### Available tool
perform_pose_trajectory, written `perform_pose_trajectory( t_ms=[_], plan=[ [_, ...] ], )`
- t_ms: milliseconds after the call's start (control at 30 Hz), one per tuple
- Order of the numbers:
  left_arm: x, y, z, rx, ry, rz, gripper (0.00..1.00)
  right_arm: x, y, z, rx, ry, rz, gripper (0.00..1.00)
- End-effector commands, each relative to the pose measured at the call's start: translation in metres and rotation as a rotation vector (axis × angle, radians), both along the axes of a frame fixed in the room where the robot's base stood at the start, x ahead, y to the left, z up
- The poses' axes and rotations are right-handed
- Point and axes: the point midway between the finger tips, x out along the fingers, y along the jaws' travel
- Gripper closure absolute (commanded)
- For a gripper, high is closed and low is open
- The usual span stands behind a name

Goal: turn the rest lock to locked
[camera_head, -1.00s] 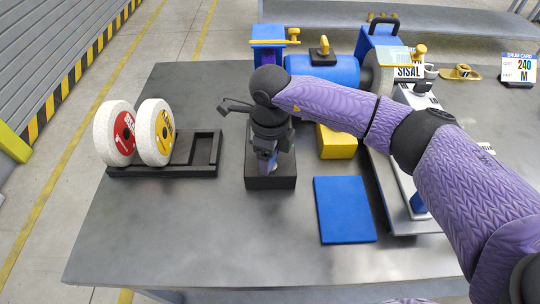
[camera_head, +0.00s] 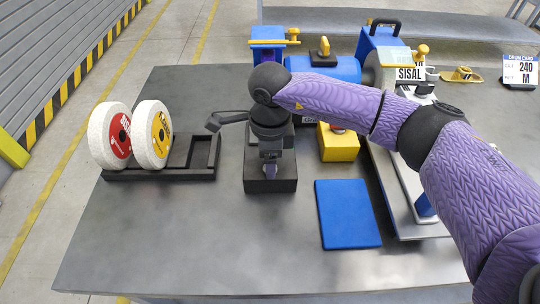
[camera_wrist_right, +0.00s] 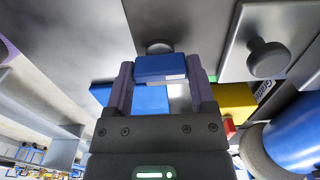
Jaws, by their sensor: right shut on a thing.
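My right gripper (camera_head: 270,170) points down over a black block (camera_head: 285,186) on the bench. In the right wrist view the right gripper (camera_wrist_right: 162,75) is shut on a small blue piece (camera_wrist_right: 155,67), with a finger on each side. A round grey knob (camera_wrist_right: 157,46) shows just behind that piece. I cannot tell whether the blue piece is the rest lock, or how the lock is set. The grinder (camera_head: 335,68) stands behind my right arm, with yellow knobs (camera_head: 293,34) on its rests. My left gripper is not in view.
Two white wheels (camera_head: 151,118) stand in a black rack (camera_head: 205,165) to the left. A blue mat (camera_head: 347,213), a yellow block (camera_head: 338,148) and a metal tray (camera_head: 425,233) lie to the right. The bench's front left is clear.

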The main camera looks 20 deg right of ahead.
Motion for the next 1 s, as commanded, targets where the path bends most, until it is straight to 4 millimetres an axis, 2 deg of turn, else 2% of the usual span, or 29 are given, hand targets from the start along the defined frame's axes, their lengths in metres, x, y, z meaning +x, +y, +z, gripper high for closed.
perform_pose_trajectory(
  t_ms=[267, 300, 400, 667, 1000],
  plan=[
    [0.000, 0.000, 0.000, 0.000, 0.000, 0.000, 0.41, 0.001, 0.000, 0.001, 0.001, -0.003, 0.002, 0.88],
    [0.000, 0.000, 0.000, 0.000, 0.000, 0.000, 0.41, 0.001, 0.000, 0.001, 0.001, -0.003, 0.002, 0.21],
    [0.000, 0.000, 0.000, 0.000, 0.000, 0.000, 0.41, 0.001, 0.000, 0.001, 0.000, -0.003, 0.001, 0.00],
    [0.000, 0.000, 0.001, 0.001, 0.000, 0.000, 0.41, 0.000, 0.000, 0.005, 0.000, -0.002, 0.001, 0.00],
    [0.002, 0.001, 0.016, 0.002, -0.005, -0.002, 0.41, 0.001, 0.000, 0.084, 0.000, -0.005, 0.001, 0.00]
  ],
)
